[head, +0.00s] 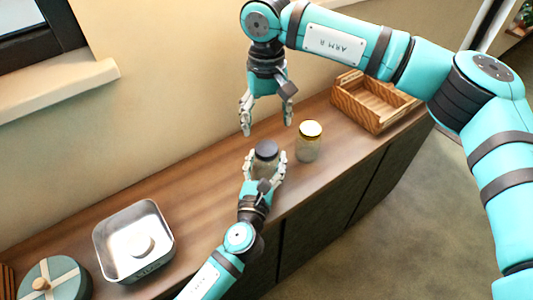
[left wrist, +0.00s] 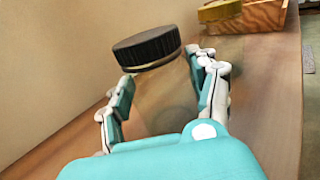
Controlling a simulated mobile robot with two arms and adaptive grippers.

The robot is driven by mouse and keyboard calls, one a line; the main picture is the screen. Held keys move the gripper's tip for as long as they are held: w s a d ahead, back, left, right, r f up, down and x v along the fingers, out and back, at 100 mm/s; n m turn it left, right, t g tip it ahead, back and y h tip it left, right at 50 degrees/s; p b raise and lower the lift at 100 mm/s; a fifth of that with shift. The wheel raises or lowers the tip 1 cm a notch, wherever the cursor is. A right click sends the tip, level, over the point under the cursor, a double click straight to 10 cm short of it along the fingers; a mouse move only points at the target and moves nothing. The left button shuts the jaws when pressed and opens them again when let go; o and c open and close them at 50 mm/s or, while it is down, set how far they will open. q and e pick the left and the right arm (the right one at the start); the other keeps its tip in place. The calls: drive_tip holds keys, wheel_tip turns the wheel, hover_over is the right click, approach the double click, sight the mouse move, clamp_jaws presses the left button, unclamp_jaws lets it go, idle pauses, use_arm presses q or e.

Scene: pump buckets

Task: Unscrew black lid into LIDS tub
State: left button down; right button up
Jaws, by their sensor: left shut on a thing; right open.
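A glass jar (left wrist: 162,97) with a black ridged lid (head: 266,149) stands on the wooden counter. The black lid (left wrist: 147,47) is on top of the jar in the left wrist view. My left gripper (head: 265,166) is shut around the jar's glass body, below the lid. My right gripper (head: 267,118) is open and empty, pointing down above and behind the black lid, apart from it. A metal tub (head: 108,258) stands at the left of the counter with a whitish round thing (head: 140,244) inside.
A second glass jar (head: 308,146) with a gold lid stands just right of the held jar. A wooden crate (head: 348,92) is at the far right. A round teal box (head: 57,278) is at the lower left. Counter between tub and held jar is clear.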

sight(267, 147)
drive_tip(key=m, duration=0.8)
drive_tip(key=shift+m, duration=0.4)
drive_tip(key=m, duration=0.6)
drive_tip(key=shift+m, duration=0.4)
drive_tip(key=m, duration=1.3)
drive_tip(key=shift+m, duration=0.4)
drive_tip(key=m, duration=0.4)
drive_tip(key=shift+m, duration=0.3)
drive_tip(key=m, duration=1.3)
drive_tip(key=shift+m, duration=0.3)
drive_tip(key=m, duration=0.5)
drive_tip(key=shift+f+m, duration=0.4)
drive_tip(key=shift+m, duration=0.2)
drive_tip(key=shift+f, duration=3.6)
